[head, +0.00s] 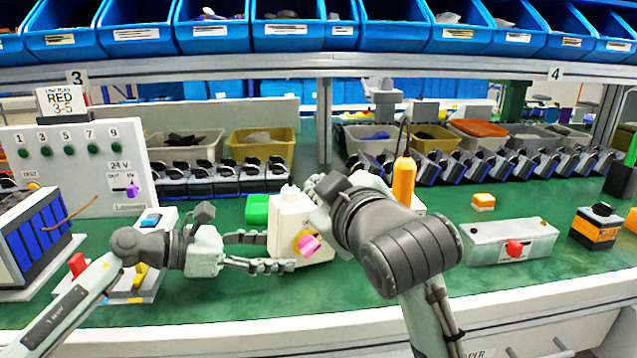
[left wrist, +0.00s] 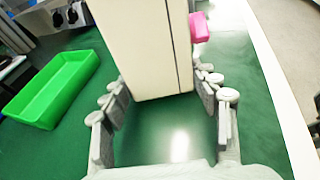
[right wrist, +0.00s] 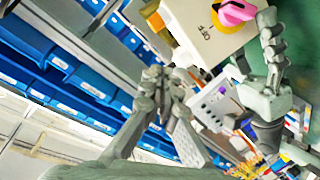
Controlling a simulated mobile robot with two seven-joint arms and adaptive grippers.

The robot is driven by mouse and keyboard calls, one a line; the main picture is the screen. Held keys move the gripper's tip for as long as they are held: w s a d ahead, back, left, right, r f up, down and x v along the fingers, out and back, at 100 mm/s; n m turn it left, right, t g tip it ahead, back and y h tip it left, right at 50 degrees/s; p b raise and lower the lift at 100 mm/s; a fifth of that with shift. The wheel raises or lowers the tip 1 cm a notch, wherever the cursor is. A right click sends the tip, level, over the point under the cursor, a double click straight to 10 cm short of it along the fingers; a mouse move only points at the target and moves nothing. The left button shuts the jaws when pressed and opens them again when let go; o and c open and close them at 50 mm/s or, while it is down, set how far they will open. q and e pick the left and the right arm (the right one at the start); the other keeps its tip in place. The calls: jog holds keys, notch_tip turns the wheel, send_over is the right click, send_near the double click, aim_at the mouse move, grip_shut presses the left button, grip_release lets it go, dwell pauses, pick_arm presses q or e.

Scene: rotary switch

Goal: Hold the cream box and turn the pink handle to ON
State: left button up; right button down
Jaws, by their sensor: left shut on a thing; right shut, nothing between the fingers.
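The cream box (head: 289,222) stands upright on the green bench. My left gripper (head: 272,252) is shut on the box from the left, one finger on each side. In the right wrist view, the handle (right wrist: 237,14) and the dark lettering on the box face appear at the top. My right gripper (right wrist: 155,85) is shut and empty, beside the box's upper right; its forearm hides part of the bench.
A green tray (left wrist: 55,88) lies left of the box. A white panel (head: 75,165) and blue-finned unit stand at the left. A grey box with a red knob (head: 514,249) sits at the right.

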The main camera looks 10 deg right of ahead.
pick_arm(q)
jog(key=shift+r, duration=0.1)
pick_arm(e)
jog(key=w+a+f+n+g+y, duration=0.2)
jog(key=a+n+g+y, duration=0.15)
jog(key=a+n, duration=0.45)
notch_tip(320, 180, up, 8)
jog(key=n+g+h, duration=0.4)
jog(key=n+g, duration=0.1)
jog(key=g, duration=0.8)
send_over(311, 247)
jog(key=d, duration=0.1)
jog(key=x, duration=1)
jog(key=shift+w+f, duration=0.15)
jog(key=shift+f, duration=0.1)
jog(key=shift+w+d+f+m, duration=0.1)
jog(key=shift+d+f+m, duration=0.05)
jog(key=shift+d+f, duration=0.3)
jog(key=shift+w+d+f+m, duration=0.15)
jog(key=shift+d+f, duration=0.2)
jog(key=shift+f, duration=0.2)
jog(key=shift+w+d+f, duration=0.1)
jog(key=shift+d+f, duration=0.15)
jog(key=shift+f, duration=0.3)
